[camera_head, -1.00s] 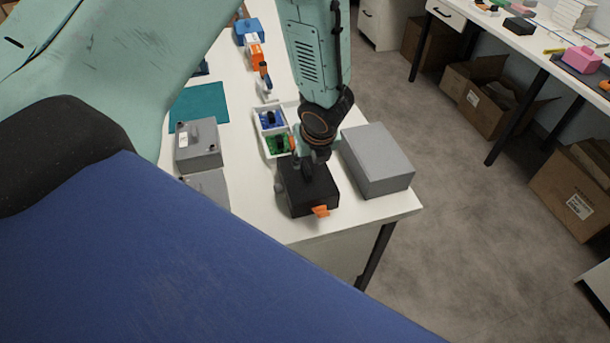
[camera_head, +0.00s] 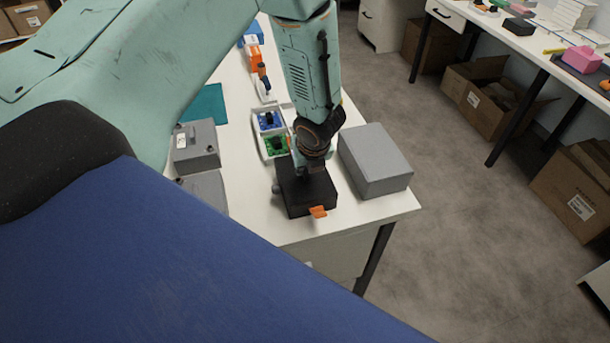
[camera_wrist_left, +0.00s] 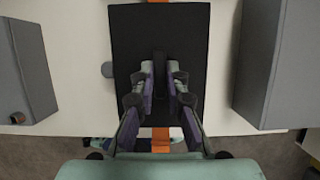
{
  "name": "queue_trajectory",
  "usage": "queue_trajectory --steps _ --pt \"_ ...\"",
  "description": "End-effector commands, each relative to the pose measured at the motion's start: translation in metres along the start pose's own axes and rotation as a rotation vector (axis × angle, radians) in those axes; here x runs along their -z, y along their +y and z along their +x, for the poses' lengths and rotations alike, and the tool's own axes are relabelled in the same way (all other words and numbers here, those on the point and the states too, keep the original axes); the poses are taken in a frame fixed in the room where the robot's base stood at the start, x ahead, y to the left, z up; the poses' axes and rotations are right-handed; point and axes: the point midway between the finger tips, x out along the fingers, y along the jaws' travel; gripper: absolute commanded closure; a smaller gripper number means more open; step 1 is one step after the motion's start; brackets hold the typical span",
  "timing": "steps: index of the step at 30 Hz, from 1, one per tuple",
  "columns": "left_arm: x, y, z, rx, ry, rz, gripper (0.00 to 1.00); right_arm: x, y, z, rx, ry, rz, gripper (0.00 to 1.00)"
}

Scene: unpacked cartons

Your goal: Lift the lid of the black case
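The black case (camera_head: 308,196) is a dark box near the front end of the white table, with an orange tab (camera_head: 318,211) on its near side. Its lid looks down. In the left wrist view the flat black lid (camera_wrist_left: 130,40) fills the middle, with a narrow raised black handle (camera_wrist_left: 160,62) on it. My left gripper (camera_wrist_left: 160,78) is over the lid, one finger on each side of the handle. The fingers are close to it; whether they touch or press it cannot be told. My right gripper is not in view.
A grey box (camera_head: 374,158) stands close right of the case. Grey cases (camera_head: 196,147) stand to the left. A white tray with blue and green compartments (camera_head: 262,149) is behind.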

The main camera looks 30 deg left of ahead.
Motion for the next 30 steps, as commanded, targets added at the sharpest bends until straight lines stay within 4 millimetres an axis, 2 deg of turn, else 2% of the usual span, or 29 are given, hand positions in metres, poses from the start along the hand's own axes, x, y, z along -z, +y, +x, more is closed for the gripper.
queue_trajectory --steps 3,19,23,30 --pt "0.000 0.000 0.000 0.000 0.000 0.000 1.00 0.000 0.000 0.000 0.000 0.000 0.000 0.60" --pt "-0.002 0.000 -0.005 0.001 -0.001 0.000 1.00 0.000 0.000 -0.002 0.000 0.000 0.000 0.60" --pt "-0.010 -0.001 -0.023 0.002 -0.002 -0.003 1.00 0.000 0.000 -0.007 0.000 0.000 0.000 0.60" --pt "-0.029 -0.001 -0.068 0.002 -0.002 -0.002 1.00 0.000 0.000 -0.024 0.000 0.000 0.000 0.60"
